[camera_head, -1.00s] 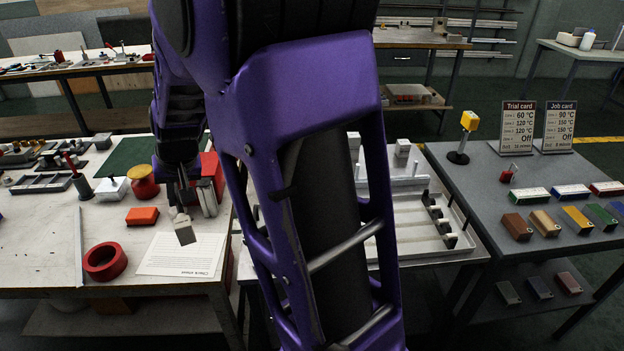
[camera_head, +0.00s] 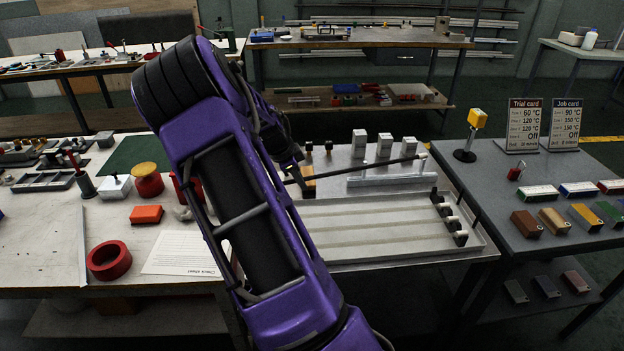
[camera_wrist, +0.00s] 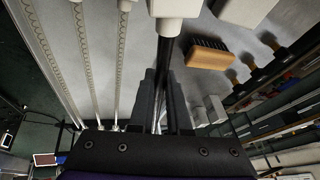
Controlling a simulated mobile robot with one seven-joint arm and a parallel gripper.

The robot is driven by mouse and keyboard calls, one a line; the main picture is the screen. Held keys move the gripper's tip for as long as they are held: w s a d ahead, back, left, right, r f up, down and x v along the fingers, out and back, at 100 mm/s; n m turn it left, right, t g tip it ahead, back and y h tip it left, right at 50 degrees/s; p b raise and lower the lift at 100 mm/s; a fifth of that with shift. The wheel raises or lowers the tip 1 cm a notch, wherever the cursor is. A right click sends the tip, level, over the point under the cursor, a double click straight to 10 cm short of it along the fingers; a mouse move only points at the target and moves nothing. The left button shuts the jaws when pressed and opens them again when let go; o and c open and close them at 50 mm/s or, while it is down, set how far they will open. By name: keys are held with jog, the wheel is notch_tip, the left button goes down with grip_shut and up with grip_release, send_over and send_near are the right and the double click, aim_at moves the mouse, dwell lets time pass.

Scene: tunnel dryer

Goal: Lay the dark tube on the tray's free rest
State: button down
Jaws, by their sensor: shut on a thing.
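The dark tube (camera_head: 375,164) is a thin dark rod with a pale far tip. It is raised over the back part of the tray's bench in the head view. My gripper (camera_wrist: 163,98) is shut on the tube, which runs between its fingers in the wrist view. The fingers are mostly hidden behind my arm in the head view. The shallow metal tray (camera_head: 487,247) lies in front of the tube, with long pale strips across its floor. Which rest is free is unclear.
Pale blocks (camera_head: 384,146) stand behind the tube. A wooden-backed brush (camera_wrist: 210,54) lies near my gripper. The right table holds a yellow-topped stand (camera_head: 476,119), cards and coloured blocks. The left table holds a red ring (camera_head: 109,260) and a paper sheet.

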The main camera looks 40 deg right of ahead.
jog(key=d+m, duration=0.1)
jog(key=d, duration=0.1)
jog(key=d+m+g, duration=0.1)
jog(key=shift+s+d+f+m, duration=0.15)
jog(key=shift+s+d+m, duration=0.1)
jog(key=shift+d+m, duration=0.05)
jog(key=shift+f, duration=0.1)
jog(key=shift+f+b, duration=2)
jog(key=shift+f, duration=0.8)
jog(key=shift+f+b, duration=0.85)
jog(key=shift+f, duration=0.7)
jog(key=c, duration=0.8)
grip_release()
jog(key=shift+a, duration=0.1)
jog(key=p, duration=0.3)
send_near(312, 177)
jog(key=a+f, duration=0.1)
jog(key=w+a+f, duration=0.1)
jog(key=f, duration=0.1)
jog(key=shift+w+a, duration=0.15)
jog(key=shift+a, duration=0.2)
